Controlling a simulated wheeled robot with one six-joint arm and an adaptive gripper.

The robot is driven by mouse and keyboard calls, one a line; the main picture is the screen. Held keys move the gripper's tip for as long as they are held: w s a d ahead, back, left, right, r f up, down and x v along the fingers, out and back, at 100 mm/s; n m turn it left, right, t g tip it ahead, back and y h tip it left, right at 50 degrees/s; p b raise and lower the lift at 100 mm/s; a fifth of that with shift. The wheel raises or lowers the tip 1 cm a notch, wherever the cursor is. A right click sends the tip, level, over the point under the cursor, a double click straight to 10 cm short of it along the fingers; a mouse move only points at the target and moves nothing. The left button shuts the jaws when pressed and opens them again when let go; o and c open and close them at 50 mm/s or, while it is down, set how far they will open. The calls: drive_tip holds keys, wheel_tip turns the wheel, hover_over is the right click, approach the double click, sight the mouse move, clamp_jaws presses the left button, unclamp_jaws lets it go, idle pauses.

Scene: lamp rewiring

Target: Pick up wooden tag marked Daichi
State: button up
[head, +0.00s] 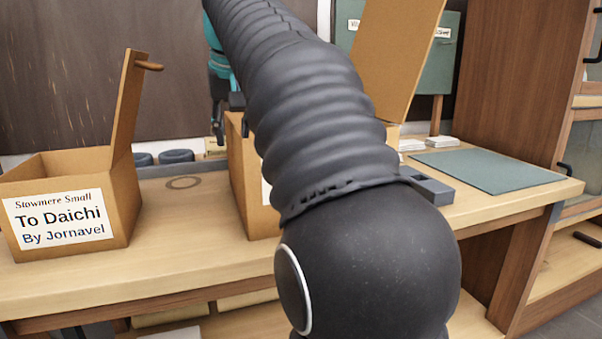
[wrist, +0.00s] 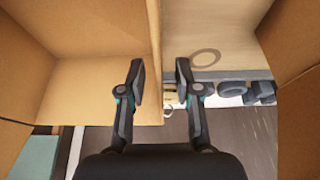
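I cannot make out a tag with the name Daichi in either view. A small tan piece (head: 215,146) stands at the back of the bench in the head view, too small to read. Something small and pale also shows between my fingers in the wrist view. My gripper (wrist: 162,82) is open and empty, its two fingers apart above the edge of a cardboard box (wrist: 95,85). In the head view the gripper's dark and teal end hangs near the back of the bench, mostly behind my arm.
An open box labelled "To Daichi By Jornavel" (head: 120,190) stands at the left of the bench (head: 180,265). Another open box (head: 245,170) is partly behind my arm. A ring mark (head: 184,183) lies between them. A green mat (head: 485,170) lies clear at right.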

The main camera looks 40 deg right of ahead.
sight(233, 144)
drive_tip(key=shift+x, duration=1.6)
clamp_jaws()
